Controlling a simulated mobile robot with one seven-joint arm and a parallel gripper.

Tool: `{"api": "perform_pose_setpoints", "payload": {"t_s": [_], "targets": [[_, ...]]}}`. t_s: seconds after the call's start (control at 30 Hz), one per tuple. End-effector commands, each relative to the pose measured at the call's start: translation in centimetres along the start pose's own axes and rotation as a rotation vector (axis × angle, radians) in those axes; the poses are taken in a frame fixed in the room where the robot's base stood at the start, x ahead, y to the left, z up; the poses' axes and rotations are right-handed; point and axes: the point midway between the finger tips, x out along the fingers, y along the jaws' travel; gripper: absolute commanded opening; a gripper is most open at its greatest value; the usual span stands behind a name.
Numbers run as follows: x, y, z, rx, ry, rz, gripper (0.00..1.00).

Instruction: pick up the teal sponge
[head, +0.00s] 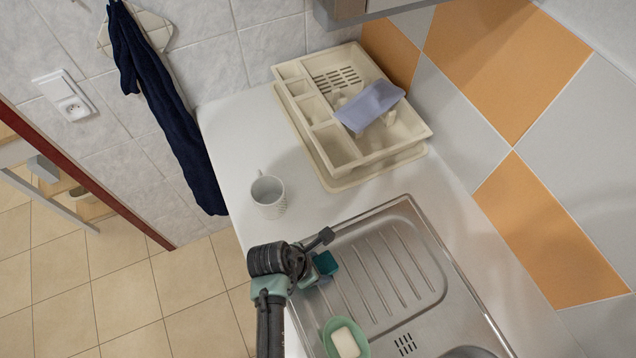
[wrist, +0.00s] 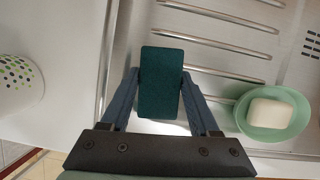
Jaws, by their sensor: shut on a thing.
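The teal sponge (head: 326,263) is at the left end of the steel drainboard in the head view, partly hidden by my gripper (head: 312,272). In the wrist view the dark teal sponge (wrist: 161,82) is between the two blue fingers of my gripper (wrist: 160,98). My gripper is shut on the sponge, with a finger against each side. I cannot tell whether the sponge touches the drainboard below.
A green dish (head: 333,327) with a white soap bar (head: 345,343) is close by on the sink's edge. A white mug (head: 268,197) stands on the counter. A cream dish rack (head: 400,155) holding a folded purple cloth (head: 370,105) is at the back. The counter between them is clear.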

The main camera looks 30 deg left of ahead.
Motion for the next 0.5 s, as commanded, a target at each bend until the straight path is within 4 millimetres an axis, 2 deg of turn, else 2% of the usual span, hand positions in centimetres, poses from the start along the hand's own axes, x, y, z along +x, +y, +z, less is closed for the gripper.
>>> {"api": "perform_pose_setpoints", "payload": {"t_s": [0.03,0.13,0.5], "targets": [[0.00,-0.01,-0.01,0.000,0.000,0.000,0.27],[0.00,-0.01,-0.01,0.000,0.000,0.000,0.10],[-0.54,0.03,0.24,0.000,-0.001,0.001,0.10]]}}
